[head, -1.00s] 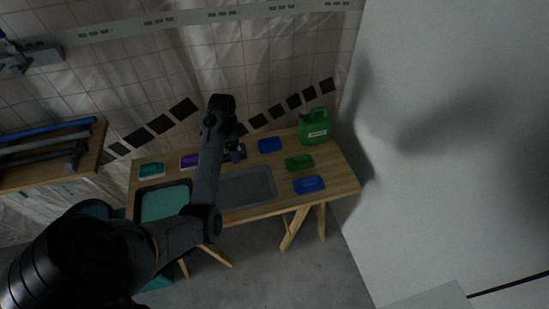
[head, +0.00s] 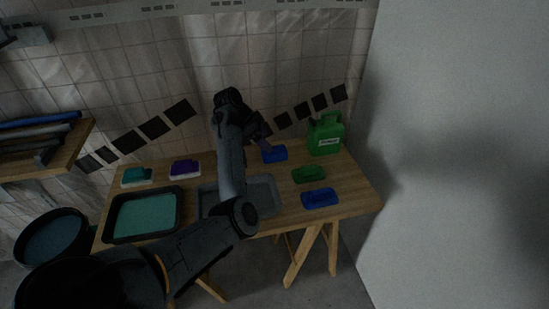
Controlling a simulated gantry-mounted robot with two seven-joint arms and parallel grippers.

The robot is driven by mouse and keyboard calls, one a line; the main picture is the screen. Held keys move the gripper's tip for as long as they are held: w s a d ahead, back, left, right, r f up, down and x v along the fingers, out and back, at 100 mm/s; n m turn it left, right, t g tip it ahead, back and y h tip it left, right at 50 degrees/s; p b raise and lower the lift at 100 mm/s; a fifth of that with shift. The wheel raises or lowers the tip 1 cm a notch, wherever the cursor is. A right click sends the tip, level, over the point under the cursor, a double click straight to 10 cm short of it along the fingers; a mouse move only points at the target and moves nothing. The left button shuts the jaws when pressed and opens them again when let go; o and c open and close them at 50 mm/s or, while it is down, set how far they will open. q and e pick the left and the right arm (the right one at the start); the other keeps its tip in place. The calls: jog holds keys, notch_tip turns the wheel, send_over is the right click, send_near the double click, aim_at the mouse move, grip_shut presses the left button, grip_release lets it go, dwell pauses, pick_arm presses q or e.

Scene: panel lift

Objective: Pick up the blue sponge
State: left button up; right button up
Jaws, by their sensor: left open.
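Two blue block-like items lie on the wooden table (head: 352,200); I cannot tell for certain which is the blue sponge. One blue item (head: 276,155) lies at the back, left of the green canister. The other blue item (head: 320,198) lies nearer the front right edge and has a raised part on top. My left gripper (head: 265,143) is open, with its fingers close to the back blue item and partly overlapping it in the picture. I cannot tell whether they touch it. My right gripper is not in view.
A green canister (head: 326,137) stands at the back right. A green block (head: 309,174) lies between the blue items. A grey tray (head: 263,197) sits partly behind my left arm. A dark tray with teal contents (head: 145,216), a purple block (head: 185,168) and a teal block (head: 137,176) are left.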

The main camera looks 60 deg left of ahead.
aim_at(274, 154)
pick_arm(q)
jog(key=b+x, duration=0.1)
jog(key=x, duration=0.2)
jog(key=shift+s, duration=0.1)
jog(key=b+x, duration=0.2)
jog(key=x, duration=0.2)
jog(key=shift+s+a+f+b, duration=0.1)
jog(key=shift+a+b, duration=0.05)
jog(key=shift+b, duration=0.25)
jog(key=shift+w+f, duration=0.35)
jog(key=shift+f, duration=0.05)
jog(key=c, duration=1.1)
jog(key=shift+r, duration=0.1)
